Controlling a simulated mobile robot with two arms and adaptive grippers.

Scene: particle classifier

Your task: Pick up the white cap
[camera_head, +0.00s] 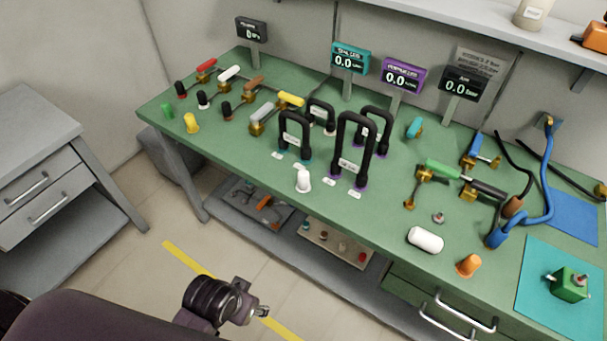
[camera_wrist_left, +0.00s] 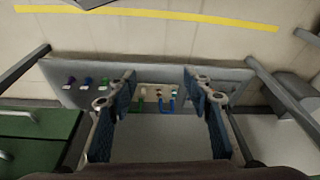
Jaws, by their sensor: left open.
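The white cap (camera_head: 303,180) stands upright near the front edge of the green bench, in front of the black hose loops. My left gripper (camera_head: 258,312) is low in the head view, over the floor in front of the bench and well apart from the cap. In the left wrist view my left gripper (camera_wrist_left: 157,95) has its two fingers spread, with nothing held between them. The white cap cannot be made out in the wrist view. My right gripper is not in view.
The green bench (camera_head: 235,140) carries coloured valves, black hose loops (camera_head: 352,150) and display panels. A lower shelf (camera_head: 225,203) holds small parts. Grey drawers (camera_head: 45,190) stand left.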

